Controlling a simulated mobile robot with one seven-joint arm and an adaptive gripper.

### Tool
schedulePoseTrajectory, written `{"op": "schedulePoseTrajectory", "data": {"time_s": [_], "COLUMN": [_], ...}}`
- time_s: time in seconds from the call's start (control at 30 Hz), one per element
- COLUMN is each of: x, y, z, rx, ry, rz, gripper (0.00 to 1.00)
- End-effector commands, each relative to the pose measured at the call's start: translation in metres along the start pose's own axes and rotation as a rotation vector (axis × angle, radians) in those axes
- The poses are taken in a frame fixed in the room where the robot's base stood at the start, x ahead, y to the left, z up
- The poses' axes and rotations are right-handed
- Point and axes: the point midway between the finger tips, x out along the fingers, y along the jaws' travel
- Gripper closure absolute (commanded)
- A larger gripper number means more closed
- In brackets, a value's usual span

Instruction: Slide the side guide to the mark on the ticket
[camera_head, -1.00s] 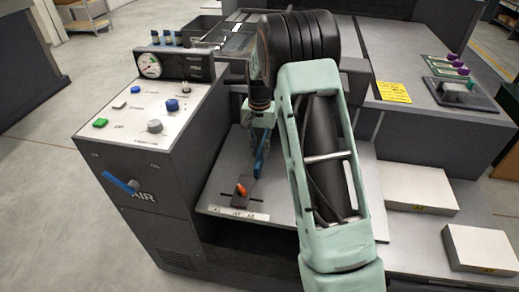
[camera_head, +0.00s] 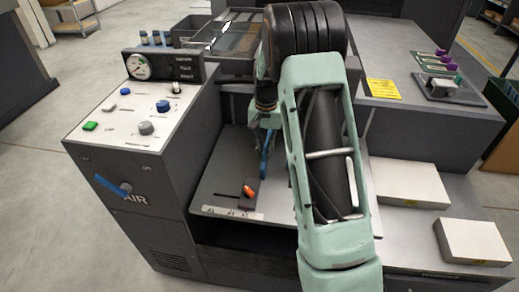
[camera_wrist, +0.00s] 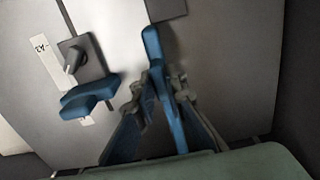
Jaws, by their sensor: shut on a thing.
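The side guide (camera_head: 247,199) is a small dark block with an orange lever, on the grey board just behind a white scale strip (camera_head: 232,214) in the head view. In the wrist view the side guide (camera_wrist: 92,48) is at upper left, beside the strip end marked A3 (camera_wrist: 41,48).
The control box (camera_head: 140,118) with knobs, buttons and a gauge (camera_head: 138,66) stands left of the board. White stacks (camera_head: 410,184) lie at the right. My arm covers the board's right part. The strip's front edge is open.

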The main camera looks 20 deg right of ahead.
Motion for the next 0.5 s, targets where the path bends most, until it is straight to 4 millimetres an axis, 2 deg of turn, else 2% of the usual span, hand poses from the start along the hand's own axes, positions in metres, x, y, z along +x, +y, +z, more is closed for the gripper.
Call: {"op": "schedulePoseTrajectory", "data": {"time_s": [0.07, 0.1, 0.27, 0.5], "x": [-0.0001, -0.0001, 0.0001, 0.0], "y": [0.0059, 0.0062, 0.0059, 0.0038], "z": [-0.001, -0.001, -0.001, -0.0007], "rx": [0.002, 0.003, 0.003, 0.002], "ry": [0.0, 0.0, 0.0, 0.0], "rz": [0.009, 0.009, 0.009, 0.006], "gripper": [1.0, 0.88, 0.71, 0.71]}}
